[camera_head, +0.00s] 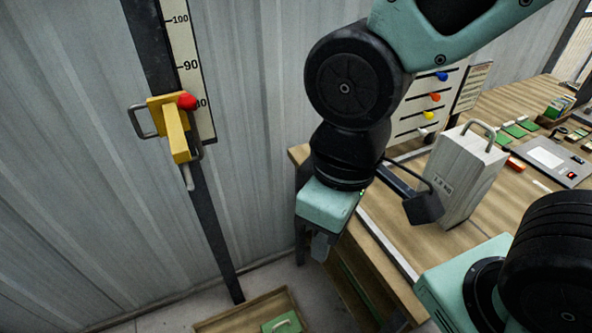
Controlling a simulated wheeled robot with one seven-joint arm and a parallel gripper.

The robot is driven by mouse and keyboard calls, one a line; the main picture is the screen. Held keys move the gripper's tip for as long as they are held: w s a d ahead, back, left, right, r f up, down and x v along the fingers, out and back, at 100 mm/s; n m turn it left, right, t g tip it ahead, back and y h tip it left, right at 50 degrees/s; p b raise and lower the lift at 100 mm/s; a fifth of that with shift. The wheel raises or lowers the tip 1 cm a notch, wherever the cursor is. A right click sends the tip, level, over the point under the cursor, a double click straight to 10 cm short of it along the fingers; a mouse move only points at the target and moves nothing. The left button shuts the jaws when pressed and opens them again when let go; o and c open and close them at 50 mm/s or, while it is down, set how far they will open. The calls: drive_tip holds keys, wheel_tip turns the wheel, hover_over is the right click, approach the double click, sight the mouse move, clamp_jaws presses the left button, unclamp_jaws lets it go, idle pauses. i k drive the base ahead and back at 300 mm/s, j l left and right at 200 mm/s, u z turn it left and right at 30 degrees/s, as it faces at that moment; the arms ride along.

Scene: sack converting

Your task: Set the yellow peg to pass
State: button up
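The yellow peg (428,115) sits low on a white panel (408,124) that stands at the back left of the wooden table. A blue peg (441,76) and an orange peg (434,97) sit above it, each on a dark slot line. The panel's lettering is too small to read. My arm hangs in front of the panel's left part and hides some of it. My gripper (321,246) points down beside the table's left edge, well left of and nearer than the yellow peg. Its fingertips are small and dark here, and I cannot tell their opening.
A pale block with a handle (460,178) stands on the table before the panel. Green cards (515,130) and a grey device (548,160) lie to the right. A yellow slider (172,126) on a wall rail is at left. A wooden tray (240,315) lies on the floor.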

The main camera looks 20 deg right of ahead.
sight(429, 116)
drive_tip(key=k, duration=0.5)
drive_tip(key=z, duration=0.8)
